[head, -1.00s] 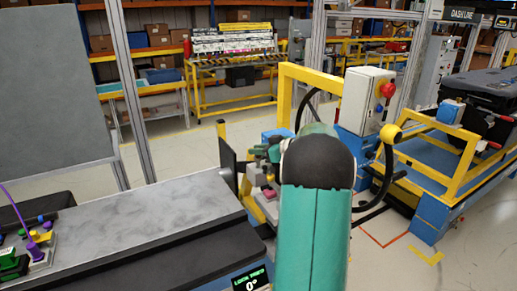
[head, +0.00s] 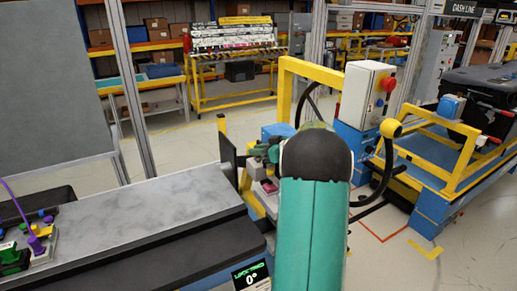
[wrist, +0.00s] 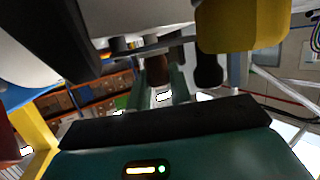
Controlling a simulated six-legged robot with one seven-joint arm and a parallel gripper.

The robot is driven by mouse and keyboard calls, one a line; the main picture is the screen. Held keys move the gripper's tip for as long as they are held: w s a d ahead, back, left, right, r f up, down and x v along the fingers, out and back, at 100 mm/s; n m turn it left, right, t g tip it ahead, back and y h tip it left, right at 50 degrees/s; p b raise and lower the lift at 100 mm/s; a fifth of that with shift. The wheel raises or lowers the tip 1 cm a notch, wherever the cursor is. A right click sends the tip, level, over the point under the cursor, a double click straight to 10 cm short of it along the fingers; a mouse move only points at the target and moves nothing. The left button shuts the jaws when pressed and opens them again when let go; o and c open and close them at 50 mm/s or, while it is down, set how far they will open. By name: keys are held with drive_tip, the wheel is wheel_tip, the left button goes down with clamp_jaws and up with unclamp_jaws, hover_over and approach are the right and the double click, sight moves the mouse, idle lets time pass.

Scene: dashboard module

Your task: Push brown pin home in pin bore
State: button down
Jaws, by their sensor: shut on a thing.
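In the wrist view, my gripper (wrist: 159,92) points away from the camera, with two teal fingers on either side of a brown pin (wrist: 157,70). It is shut on the pin. The pin's far end meets the underside of a grey part (wrist: 150,18), but I cannot tell how deep it sits. The pin bore is hidden in this view. In the head view, my teal arm covers most of the workpiece. Part of my gripper (head: 265,150) shows just left of the arm's dark joint, near the yellow fixture; the pin cannot be made out there.
A yellow block (wrist: 242,25) and a black rounded part (wrist: 208,70) are close to the fingers. A dark upright plate (head: 228,158) stands left of the gripper. A grey-topped bench (head: 140,218) is left; a control box (head: 366,95) and yellow frame are right.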

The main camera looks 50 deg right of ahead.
drive_tip(key=shift+f, duration=0.5)
drive_tip(key=c, duration=1.2)
unclamp_jaws()
drive_tip(key=v, duration=1.4)
drive_tip(key=shift+w, duration=0.1)
